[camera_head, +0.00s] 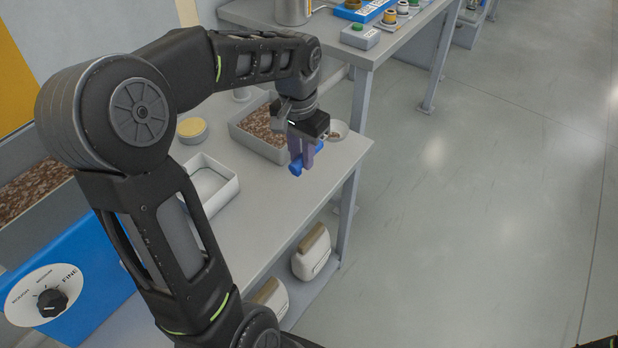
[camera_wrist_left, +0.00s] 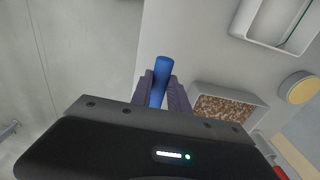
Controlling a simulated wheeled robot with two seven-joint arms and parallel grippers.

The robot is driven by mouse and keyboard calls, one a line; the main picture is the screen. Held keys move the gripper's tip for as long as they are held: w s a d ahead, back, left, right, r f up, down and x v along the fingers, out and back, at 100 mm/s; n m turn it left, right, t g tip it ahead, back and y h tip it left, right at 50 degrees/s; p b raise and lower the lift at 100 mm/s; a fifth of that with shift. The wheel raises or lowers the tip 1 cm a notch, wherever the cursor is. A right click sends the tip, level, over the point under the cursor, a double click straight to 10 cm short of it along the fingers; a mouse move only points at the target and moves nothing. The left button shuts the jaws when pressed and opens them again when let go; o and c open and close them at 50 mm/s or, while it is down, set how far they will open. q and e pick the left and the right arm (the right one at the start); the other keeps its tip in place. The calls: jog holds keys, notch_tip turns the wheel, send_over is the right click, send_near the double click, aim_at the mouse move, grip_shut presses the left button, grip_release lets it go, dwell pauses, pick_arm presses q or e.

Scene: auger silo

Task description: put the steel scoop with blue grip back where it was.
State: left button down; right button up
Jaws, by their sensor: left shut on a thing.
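My left gripper (camera_head: 301,160) is shut on the blue grip of the steel scoop (camera_head: 296,168), above the near right part of the bench. The blue grip sticks out on both sides of the fingers. A pale round bowl with a little brown material (camera_head: 339,130) lies in line with the grip and appears to be the scoop's head. In the left wrist view the blue grip (camera_wrist_left: 161,78) stands between the two fingers, and the gripper body hides the scoop's head.
A grey tray of brown granules (camera_head: 262,122) stands just left of the gripper. A white empty tray (camera_head: 232,192) and a yellow-topped round tub (camera_head: 192,129) stand further left. A blue machine with a dial (camera_head: 85,265) is at lower left. Pale containers (camera_head: 312,255) sit on the shelf below.

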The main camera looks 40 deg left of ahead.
pick_arm(q)
jog(key=shift+f, duration=1.55)
jog(key=shift+f, duration=2.5)
jog(key=shift+f+b, duration=0.1)
jog(key=shift+b, duration=0.25)
jog(key=c, duration=1.3)
grip_release()
jog(key=shift+o, duration=0.2)
jog(key=r, duration=0.8)
jog(key=r+p, duration=0.1)
jog(key=r, duration=0.3)
jog(key=shift+s+r, duration=0.15)
jog(key=shift+s, duration=0.1)
